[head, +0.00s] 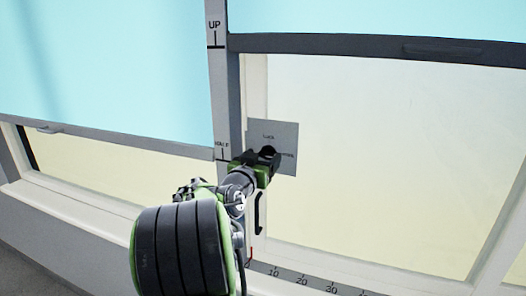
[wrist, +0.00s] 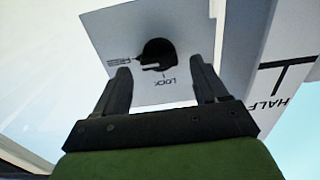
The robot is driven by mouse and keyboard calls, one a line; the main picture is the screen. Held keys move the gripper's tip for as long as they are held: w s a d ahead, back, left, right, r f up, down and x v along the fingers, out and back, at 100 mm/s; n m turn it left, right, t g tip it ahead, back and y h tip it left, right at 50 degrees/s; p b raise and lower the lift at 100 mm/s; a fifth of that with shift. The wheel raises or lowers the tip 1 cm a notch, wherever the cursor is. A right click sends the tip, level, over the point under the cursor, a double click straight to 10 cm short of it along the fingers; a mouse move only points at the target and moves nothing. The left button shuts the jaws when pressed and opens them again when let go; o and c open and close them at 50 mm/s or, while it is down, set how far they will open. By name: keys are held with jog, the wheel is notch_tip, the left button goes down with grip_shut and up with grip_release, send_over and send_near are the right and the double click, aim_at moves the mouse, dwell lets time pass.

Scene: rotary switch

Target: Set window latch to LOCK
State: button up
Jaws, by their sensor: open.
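The latch is a dark round knob on a pale grey plate (head: 287,135). The plate carries the word LOCK at its top in the head view and a second, unreadable label at its right. In the wrist view the picture is turned over: the knob (wrist: 158,52) is above LOCK, and a light notch at its lower left faces roughly toward the second label. My gripper (head: 268,157) is at the plate and partly hides the knob. In the wrist view my gripper (wrist: 163,76) is open, with a finger on either side below the knob, apart from it.
A grey vertical strip (head: 221,80) marked UP and HALF stands left of the plate. Blue blinds (head: 110,60) hang over the windows. A black handle (head: 259,212) is below the plate, and a numbered scale (head: 310,282) runs along the sill.

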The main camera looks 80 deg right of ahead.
jog(key=shift+s+d, duration=0.1)
jog(key=shift+d, duration=0.6)
jog(key=c, duration=1.1)
jog(key=shift+o, duration=0.2)
jog(key=shift+f+n, duration=0.1)
jog(key=shift+n, duration=0.2)
jog(key=n, duration=0.1)
jog(key=n+b, duration=0.1)
jog(key=n, duration=0.1)
jog(key=shift+w+n, duration=0.2)
jog(key=shift+n, duration=0.1)
jog(key=n, duration=0.4)
jog(key=shift+n, duration=0.3)
jog(key=n+p, duration=0.1)
jog(key=n, duration=0.4)
jog(key=shift+w+f, duration=0.1)
jog(key=shift+f+n+p, duration=0.1)
jog(key=shift+n+p, duration=0.65)
jog(key=shift+n, duration=1.25)
